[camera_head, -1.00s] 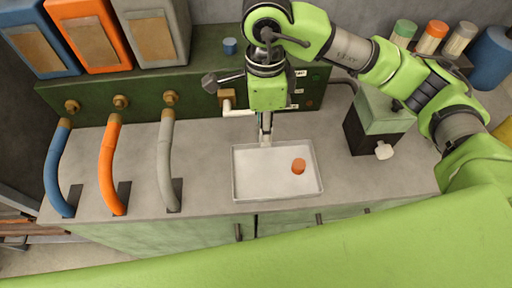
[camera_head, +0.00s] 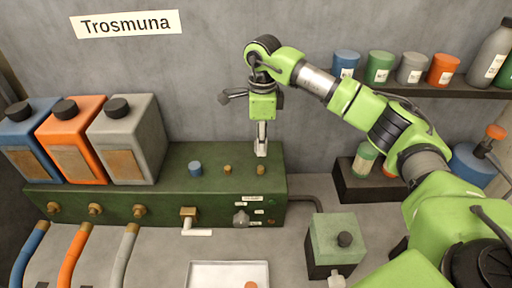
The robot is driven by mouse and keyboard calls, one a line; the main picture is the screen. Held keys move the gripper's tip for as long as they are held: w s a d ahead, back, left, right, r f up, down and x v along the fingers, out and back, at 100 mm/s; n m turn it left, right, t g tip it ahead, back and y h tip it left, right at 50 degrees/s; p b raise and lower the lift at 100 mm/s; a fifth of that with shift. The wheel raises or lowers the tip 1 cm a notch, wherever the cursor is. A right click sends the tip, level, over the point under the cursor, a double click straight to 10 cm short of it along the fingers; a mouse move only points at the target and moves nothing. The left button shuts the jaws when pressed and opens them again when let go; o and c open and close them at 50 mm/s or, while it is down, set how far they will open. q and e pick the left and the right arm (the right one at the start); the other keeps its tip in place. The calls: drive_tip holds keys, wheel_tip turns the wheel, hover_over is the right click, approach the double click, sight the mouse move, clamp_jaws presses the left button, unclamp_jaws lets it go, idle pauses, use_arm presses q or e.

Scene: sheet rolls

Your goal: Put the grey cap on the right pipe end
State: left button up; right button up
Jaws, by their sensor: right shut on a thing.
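My right gripper (camera_head: 261,151) points down, its narrow fingers shut. A small pale grey piece at the fingertips looks like the grey cap; the fingers hide most of it. It is just above, or in line with, the right pipe end (camera_head: 261,170), a short brass stub on top of the green housing (camera_head: 160,192). I cannot tell whether they touch. The middle pipe end (camera_head: 227,169) is a bare brass stub. A blue cap (camera_head: 195,168) sits on the left pipe end. My left gripper is out of view.
An orange cap (camera_head: 251,285) lies in the white tray (camera_head: 228,267) at the bottom edge. Blue, orange and grey canisters (camera_head: 128,140) stand on the left. A green-topped box (camera_head: 336,240) stands at right. A shelf (camera_head: 418,89) holds several jars.

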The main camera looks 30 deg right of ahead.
sight(261, 167)
drive_tip(key=shift+a+f, duration=0.1)
drive_tip(key=shift+f, duration=0.35)
drive_tip(key=shift+f+b, duration=0.3)
drive_tip(key=shift+b, duration=0.15)
drive_tip(key=shift+f+b, duration=0.4)
drive_tip(key=shift+f, duration=0.25)
drive_tip(key=shift+f+b, duration=0.8)
drive_tip(key=shift+f, duration=0.55)
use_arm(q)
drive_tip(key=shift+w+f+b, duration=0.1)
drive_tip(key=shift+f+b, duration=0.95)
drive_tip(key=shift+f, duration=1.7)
use_arm(e)
drive_tip(key=shift+f, duration=1.5)
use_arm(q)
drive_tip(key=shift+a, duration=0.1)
use_arm(e)
drive_tip(key=o, duration=1)
